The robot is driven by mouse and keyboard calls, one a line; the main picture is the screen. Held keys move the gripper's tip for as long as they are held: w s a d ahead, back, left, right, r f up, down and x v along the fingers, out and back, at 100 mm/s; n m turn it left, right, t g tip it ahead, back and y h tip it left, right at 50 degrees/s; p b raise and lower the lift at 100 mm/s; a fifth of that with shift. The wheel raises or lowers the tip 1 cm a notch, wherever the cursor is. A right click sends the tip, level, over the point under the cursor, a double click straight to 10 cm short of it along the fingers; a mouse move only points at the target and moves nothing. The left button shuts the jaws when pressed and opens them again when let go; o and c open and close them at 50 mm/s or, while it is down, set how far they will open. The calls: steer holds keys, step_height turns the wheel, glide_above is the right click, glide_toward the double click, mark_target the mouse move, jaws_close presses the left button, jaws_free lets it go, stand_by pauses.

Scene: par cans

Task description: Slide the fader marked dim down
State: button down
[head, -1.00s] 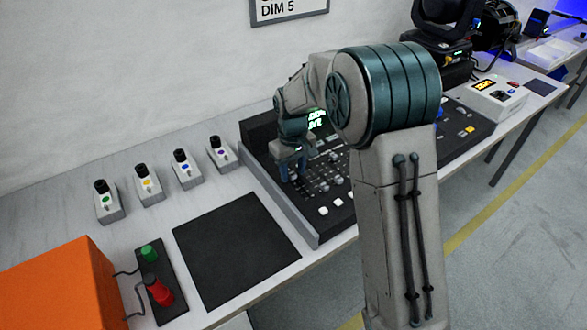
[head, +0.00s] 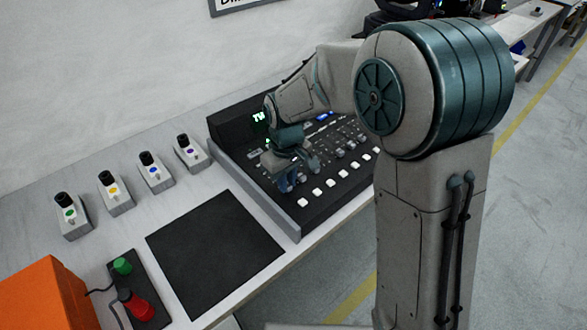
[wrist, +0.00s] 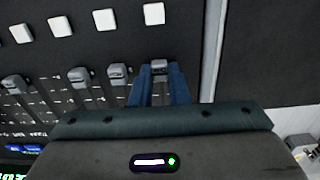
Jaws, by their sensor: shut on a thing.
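The lighting console (head: 336,190) stands on the table with a row of faders and white buttons along its front. My gripper (head: 297,174) is low over the console's left front part. In the wrist view, my gripper's blue fingers (wrist: 159,88) are shut on a grey fader cap (wrist: 159,67), the outermost one, beside the console's side wall. The cap stands roughly in line with the neighbouring fader caps, a short way from the white button (wrist: 154,14) of its column. Fader labels are too small to read, and the fingers hide part of this slot.
Several small switch boxes (head: 115,198) stand left of the console. A black mat (head: 215,255) lies in front of them, beside a panel with a red button (head: 138,306) and a green one. An orange case (head: 45,295) is at the lower left.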

steer(key=shift+s+d, duration=0.1)
steer(key=c, duration=1.4)
jaws_free()
steer(key=shift+o, duration=0.2)
step_height(320, 180, up, 14)
steer(key=shift+p, duration=0.45)
steer(key=shift+f, duration=0.1)
